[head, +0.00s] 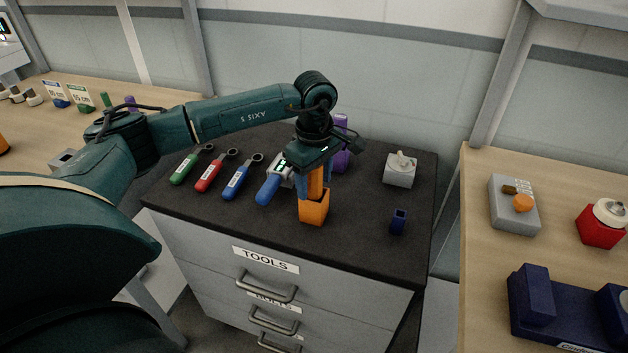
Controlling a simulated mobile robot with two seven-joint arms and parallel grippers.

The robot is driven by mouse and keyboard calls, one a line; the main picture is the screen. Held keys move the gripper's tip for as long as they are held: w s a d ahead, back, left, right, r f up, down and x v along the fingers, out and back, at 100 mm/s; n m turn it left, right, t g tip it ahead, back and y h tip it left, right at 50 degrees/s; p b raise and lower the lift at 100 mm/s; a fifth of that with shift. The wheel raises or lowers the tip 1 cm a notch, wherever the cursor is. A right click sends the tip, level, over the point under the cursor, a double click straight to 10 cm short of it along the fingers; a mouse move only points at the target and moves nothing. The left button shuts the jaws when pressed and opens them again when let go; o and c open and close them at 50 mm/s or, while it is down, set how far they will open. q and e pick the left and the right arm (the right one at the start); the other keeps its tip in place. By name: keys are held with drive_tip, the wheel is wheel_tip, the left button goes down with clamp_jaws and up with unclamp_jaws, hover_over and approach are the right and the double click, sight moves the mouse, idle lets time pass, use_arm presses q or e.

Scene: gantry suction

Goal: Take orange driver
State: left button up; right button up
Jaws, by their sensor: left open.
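The orange driver (315,183) stands upright in an orange holder (314,209) near the front middle of the dark cabinet top. My left gripper (316,168) comes down from above at the driver's upper part and is open. Its fingers hide the top of the driver, and I cannot tell whether they touch it. My right gripper is not in view.
Green (184,168), red (210,177) and blue (236,185) wrenches lie to the left on the cabinet top (350,245). A blue-handled tool (269,190) lies close beside the gripper. A purple object (342,155) stands behind. A small blue holder (398,222) and grey box (399,173) are right.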

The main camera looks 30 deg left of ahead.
use_arm(q)
drive_tip(key=shift+f, duration=0.4)
drive_tip(key=shift+c, duration=0.3)
drive_tip(key=c, duration=1.1)
drive_tip(key=shift+r, duration=0.1)
